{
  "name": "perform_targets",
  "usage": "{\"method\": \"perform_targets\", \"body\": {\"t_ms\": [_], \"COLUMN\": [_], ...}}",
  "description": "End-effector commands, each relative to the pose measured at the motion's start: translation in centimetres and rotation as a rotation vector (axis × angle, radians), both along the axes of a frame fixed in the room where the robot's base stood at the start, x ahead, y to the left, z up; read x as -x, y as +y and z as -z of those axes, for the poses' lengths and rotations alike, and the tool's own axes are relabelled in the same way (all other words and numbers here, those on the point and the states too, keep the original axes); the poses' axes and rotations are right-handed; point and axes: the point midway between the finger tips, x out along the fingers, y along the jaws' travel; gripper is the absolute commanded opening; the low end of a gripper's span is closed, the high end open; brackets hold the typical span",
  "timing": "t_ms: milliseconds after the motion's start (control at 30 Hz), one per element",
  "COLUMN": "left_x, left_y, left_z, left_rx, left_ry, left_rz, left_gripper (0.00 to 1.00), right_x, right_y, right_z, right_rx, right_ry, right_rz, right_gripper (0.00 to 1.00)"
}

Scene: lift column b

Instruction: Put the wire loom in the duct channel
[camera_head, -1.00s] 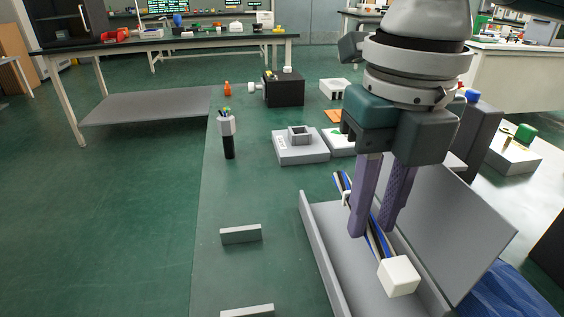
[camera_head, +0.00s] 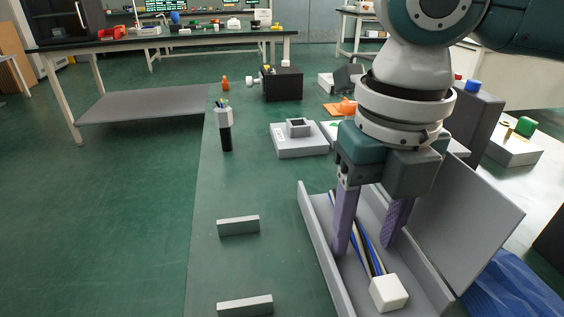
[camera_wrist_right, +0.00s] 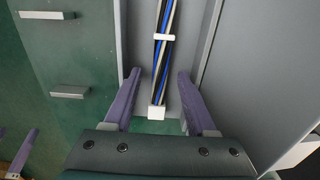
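The wire loom (camera_head: 371,250), a bundle of blue, black and grey wires with a white end block (camera_head: 389,293), lies lengthwise inside the grey duct channel (camera_head: 316,236). In the right wrist view the loom (camera_wrist_right: 161,62) has a white tie around it and lies between the channel's walls. My right gripper (camera_head: 370,250) is open over the channel, with one purple finger on each side of the loom and a gap to it. The fingers also show apart in the right wrist view (camera_wrist_right: 155,88).
The channel's wide grey lid (camera_head: 465,215) stands tilted open along its right side. Two small grey blocks (camera_head: 238,225) lie left of the channel. A pen holder (camera_head: 225,130) and a grey block fixture (camera_head: 299,141) stand farther back. Blue cloth (camera_head: 515,287) is at lower right.

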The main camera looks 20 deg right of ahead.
Motion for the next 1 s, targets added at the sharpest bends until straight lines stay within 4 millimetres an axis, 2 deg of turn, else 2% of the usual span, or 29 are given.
{"method": "perform_targets", "body": {"t_ms": [267,367,700,833,1000], "left_x": [0.0,0.0,0.0,0.0,0.0], "left_y": [-0.1,-0.2,-0.3,-0.3,-0.2], "left_z": [-0.2,-1.0,-3.7,-4.1,-4.3], "left_rx": [0.003,0.007,0.011,0.011,0.009], "left_ry": [-0.001,0.0,0.0,0.0,-0.001], "left_rz": [-0.002,-0.004,-0.007,-0.006,-0.005], "left_gripper": [1.0,1.0,1.0,1.0,1.0], "right_x": [0.0,-0.1,0.0,0.0,0.1], "right_y": [0.0,0.0,0.1,0.1,0.1], "right_z": [-0.7,-2.4,-9.9,-11.6,-12.3], "right_rx": [-0.001,0.0,-0.001,-0.002,0.0], "right_ry": [-0.001,-0.003,-0.003,-0.001,0.001], "right_rz": [0.0,-0.001,0.001,0.0,0.0], "right_gripper": [0.56,0.56,0.56,0.56,0.56]}}
